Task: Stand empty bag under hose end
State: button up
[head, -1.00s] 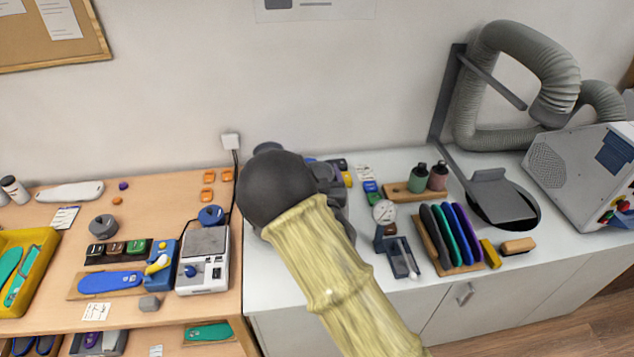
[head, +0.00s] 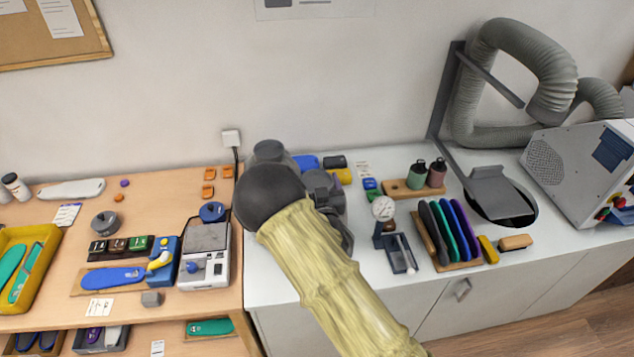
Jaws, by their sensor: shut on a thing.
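I cannot make out an empty bag anywhere. My arm, in a yellowish sleeve, reaches up from the bottom edge to a dark round joint and grey wrist parts over the counter's left side. The fingers of my gripper, and anything between them, are hidden behind the arm. The wrist is well to the left of the hose end.
A rack of coloured insoles (head: 441,252), a gauge (head: 383,208) and two bottles stand nearer my arm. A wooden bench (head: 140,218) holds tools.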

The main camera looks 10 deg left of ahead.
jog(key=o, duration=1.3)
jog(key=shift+f, duration=0.1)
jog(key=o, duration=0.3)
jog(key=shift+r, duration=0.2)
jog(key=shift+s+d+f, duration=0.1)
jog(key=shift+s+f, duration=0.05)
jog(key=shift+s, duration=0.05)
jog(key=b+v, duration=0.5)
jog(key=v, duration=0.6)
jog(key=shift+s, duration=0.3)
